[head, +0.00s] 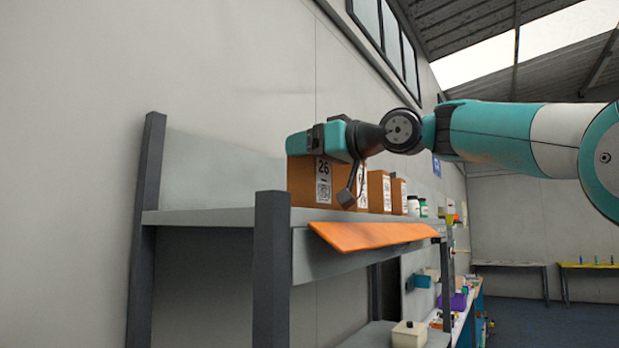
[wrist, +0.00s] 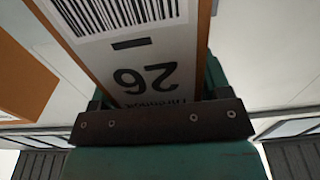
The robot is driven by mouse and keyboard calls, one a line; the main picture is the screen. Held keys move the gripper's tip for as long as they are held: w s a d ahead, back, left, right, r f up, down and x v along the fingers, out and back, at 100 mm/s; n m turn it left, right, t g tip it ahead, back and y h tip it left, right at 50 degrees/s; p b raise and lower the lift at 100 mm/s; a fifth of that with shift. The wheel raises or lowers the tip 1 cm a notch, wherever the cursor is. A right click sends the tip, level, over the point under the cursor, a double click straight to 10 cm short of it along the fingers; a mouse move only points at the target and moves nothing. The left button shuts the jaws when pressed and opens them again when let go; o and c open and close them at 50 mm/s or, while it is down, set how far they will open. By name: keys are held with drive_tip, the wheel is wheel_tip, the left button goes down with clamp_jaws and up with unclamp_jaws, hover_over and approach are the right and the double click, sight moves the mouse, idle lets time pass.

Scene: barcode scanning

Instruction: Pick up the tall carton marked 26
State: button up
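The tall carton marked 26 (head: 303,180) is a brown box with a white barcode label. It stands upright on the upper shelf at the left end of a row. My gripper (head: 319,140) is at its top, with the teal and black fingers around the upper part. In the wrist view the carton's label (wrist: 158,60) shows upside down, the 26 close to my gripper (wrist: 155,105). A teal finger shows close along each side of the carton. Whether both fingers press on it is hidden.
More brown cartons (head: 379,192) and small bottles (head: 423,207) stand farther along the shelf. An orange sloped panel (head: 375,236) hangs along the shelf's front edge. Grey posts (head: 271,270) flank the shelf, and a wall is behind it.

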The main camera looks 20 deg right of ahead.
drive_tip(key=c, duration=1)
drive_tip(key=shift+r, duration=0.1)
